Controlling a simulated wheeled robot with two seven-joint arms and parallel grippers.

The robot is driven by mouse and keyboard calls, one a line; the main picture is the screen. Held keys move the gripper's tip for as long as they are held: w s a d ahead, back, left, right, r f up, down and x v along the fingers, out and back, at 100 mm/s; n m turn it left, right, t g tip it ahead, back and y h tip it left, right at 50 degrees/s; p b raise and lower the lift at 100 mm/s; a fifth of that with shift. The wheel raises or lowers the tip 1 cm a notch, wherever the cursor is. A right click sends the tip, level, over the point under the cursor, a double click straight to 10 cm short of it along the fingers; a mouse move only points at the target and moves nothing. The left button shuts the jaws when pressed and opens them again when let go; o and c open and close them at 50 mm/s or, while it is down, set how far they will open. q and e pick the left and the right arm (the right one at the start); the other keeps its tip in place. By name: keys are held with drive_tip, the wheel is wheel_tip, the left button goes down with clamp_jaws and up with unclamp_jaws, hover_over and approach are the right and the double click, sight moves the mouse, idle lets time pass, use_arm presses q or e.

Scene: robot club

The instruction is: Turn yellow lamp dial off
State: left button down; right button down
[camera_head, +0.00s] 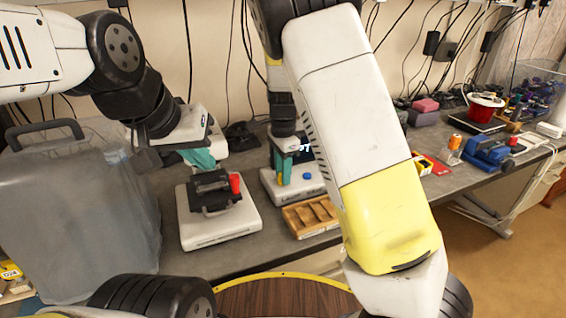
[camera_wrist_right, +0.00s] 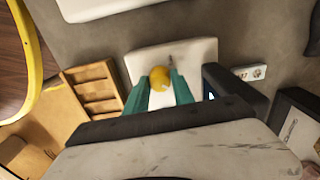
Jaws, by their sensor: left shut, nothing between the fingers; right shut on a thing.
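The yellow dial (camera_wrist_right: 160,79) shows in the right wrist view as a round yellow knob on a white base. My right gripper (camera_wrist_right: 160,88) is shut on it, one teal finger on each side. In the head view my right gripper (camera_head: 284,172) points down at the white base (camera_head: 318,187), which also carries a blue knob (camera_head: 308,176). The dial is mostly hidden there by the fingers. My left gripper (camera_head: 203,160) is shut and empty, above a white device (camera_head: 222,229) with a black clamp-like part and a red knob (camera_head: 235,183).
A wooden compartment tray (camera_head: 311,216) stands just in front of the white base. A large translucent container (camera_head: 80,215) is at the left. A red bucket (camera_head: 485,106) and a blue tool (camera_head: 488,151) are at the right. Cables hang along the wall.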

drive_tip(key=shift+n, duration=0.3)
drive_tip(key=n, duration=0.3)
drive_tip(key=shift+n, duration=0.4)
drive_tip(key=n, duration=0.9)
drive_tip(key=shift+n, duration=2)
drive_tip(key=c, duration=1.1)
unclamp_jaws()
